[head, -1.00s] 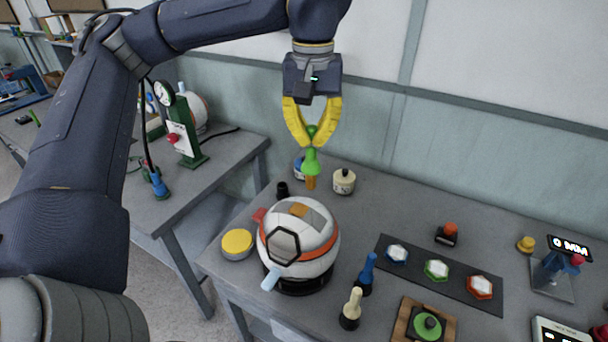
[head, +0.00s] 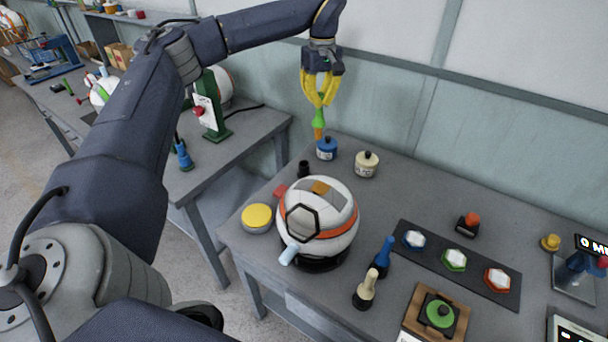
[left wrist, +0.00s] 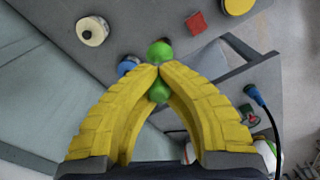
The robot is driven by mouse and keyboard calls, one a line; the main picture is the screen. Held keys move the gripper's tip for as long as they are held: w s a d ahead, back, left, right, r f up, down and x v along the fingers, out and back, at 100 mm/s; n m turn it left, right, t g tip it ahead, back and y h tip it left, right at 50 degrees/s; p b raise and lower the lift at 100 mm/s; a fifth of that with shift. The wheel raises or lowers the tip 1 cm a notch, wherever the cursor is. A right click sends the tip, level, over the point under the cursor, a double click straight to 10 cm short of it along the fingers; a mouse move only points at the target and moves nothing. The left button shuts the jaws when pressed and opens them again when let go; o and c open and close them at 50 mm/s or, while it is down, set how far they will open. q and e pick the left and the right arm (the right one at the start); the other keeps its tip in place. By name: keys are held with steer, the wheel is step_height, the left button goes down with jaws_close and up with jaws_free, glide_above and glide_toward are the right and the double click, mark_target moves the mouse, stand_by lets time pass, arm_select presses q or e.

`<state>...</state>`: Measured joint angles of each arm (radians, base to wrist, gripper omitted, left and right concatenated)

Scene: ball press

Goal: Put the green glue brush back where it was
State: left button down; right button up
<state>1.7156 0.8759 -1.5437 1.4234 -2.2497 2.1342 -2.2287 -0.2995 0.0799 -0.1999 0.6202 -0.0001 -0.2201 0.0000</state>
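The green glue brush (head: 318,117) has a green handle and an orange-brown tip pointing down. My left gripper (head: 320,102) is shut on its handle and holds it upright in the air, near the table's back left edge. In the left wrist view the yellow fingertips (left wrist: 158,70) close around the brush, with a green knob (left wrist: 160,52) showing beyond them. A small empty-looking black holder (head: 303,169) stands on the table, below and left of the brush in the picture. A blue brush (head: 385,255) and a cream brush (head: 367,287) stand in similar black holders. My right gripper is not seen.
A blue jar (head: 326,149) stands just below the brush in the picture, with a cream jar (head: 366,164) to its right. A white ball with an orange band (head: 335,228) and a yellow-topped tin (head: 257,217) stand in front. A wall is behind.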

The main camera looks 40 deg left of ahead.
arm_select(q)
steer(key=w+a+f+n, duration=0.1)
steer(key=w+a, duration=0.2)
steer(key=a, duration=0.5)
step_height(320, 180, down, 20)
steer(key=shift+d+r, duration=0.2)
steer(key=shift+d, duration=0.05)
steer(key=shift+f, duration=0.1)
stand_by(0.3)
steer(key=c, duration=1.6)
jaws_free()
step_height(320, 180, up, 12)
